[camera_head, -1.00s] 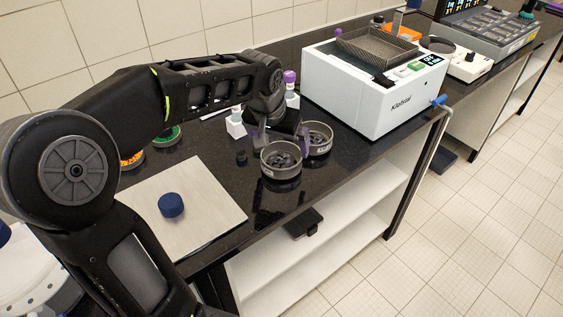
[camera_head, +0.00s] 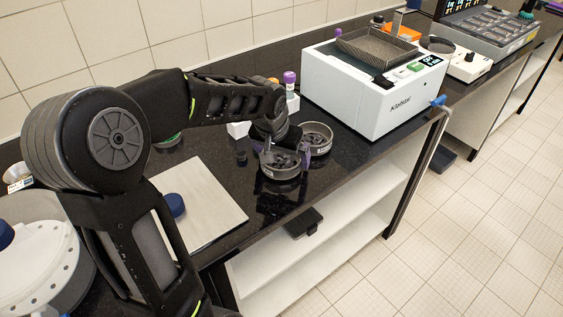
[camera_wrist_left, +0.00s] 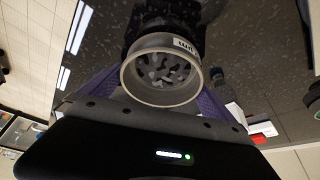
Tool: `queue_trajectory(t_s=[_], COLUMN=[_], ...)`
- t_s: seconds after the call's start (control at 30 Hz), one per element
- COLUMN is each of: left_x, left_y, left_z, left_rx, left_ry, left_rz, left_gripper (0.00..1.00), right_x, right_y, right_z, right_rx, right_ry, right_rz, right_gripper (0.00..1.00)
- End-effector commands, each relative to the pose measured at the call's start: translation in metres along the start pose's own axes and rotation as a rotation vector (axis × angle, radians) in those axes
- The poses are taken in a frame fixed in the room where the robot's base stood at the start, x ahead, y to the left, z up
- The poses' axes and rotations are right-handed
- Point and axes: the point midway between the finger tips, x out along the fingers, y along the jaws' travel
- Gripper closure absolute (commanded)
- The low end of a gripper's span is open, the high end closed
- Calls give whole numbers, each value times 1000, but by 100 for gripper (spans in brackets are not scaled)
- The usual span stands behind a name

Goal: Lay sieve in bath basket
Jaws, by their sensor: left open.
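Two round grey metal sieves stand on the black bench, both with dark pieces inside. My left gripper (camera_head: 284,158) is open, with its purple fingers on either side of the front sieve (camera_head: 281,171). In the left wrist view the front sieve (camera_wrist_left: 160,97) sits between the two spread fingers (camera_wrist_left: 158,100); whether they touch its wall I cannot tell. The other sieve (camera_head: 322,148) stands just behind it to the right. The wire-mesh basket (camera_head: 376,47) sits on top of the white bath (camera_head: 372,105), farther right. My right gripper is out of view.
A pale board (camera_head: 205,205) with a blue cap (camera_head: 174,205) lies to the left on the bench. Purple-capped bottles (camera_head: 290,79) stand behind my gripper. The bench's front edge is close to the front sieve. A white device (camera_head: 462,65) stands beyond the bath.

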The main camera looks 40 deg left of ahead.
Motion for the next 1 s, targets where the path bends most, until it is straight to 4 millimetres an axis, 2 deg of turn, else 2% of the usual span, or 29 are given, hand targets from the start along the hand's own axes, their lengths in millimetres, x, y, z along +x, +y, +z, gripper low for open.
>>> queue_trajectory(t_s=[0.43,1.0], left_x=[0,0], left_y=[0,0], left_z=[0,0], left_rx=[0,1], left_ry=[0,0], left_rz=[0,0], left_gripper=[0,46], right_x=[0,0], right_y=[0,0], right_z=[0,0], right_rx=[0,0], right_ry=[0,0], right_rz=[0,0], right_gripper=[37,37])
